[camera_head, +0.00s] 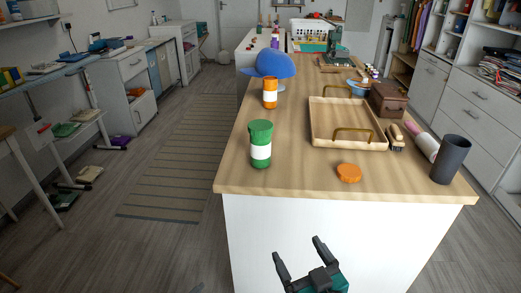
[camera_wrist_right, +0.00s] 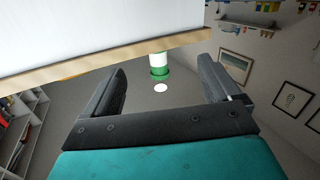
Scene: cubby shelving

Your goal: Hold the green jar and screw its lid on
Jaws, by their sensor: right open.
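The green jar (camera_head: 260,144) stands upright near the left front corner of the wooden worktop, with a white band around its middle. Its top is green and slightly wider; I cannot tell whether that is a lid. An orange round lid (camera_head: 349,173) lies flat near the front edge, right of the jar. My right gripper (camera_head: 300,248) is open and empty in front of the worktop, apart from both. In the right wrist view the jar (camera_wrist_right: 159,60) shows upside down beyond the open fingers (camera_wrist_right: 162,66). My left gripper is not in view.
An orange bottle (camera_head: 270,97) stands behind the jar, near a blue cap (camera_head: 275,65). A wooden tray (camera_head: 318,122), a brush (camera_head: 395,137) and a dark cup (camera_head: 451,160) are to the right. The worktop (camera_head: 300,160) between jar and orange lid is clear.

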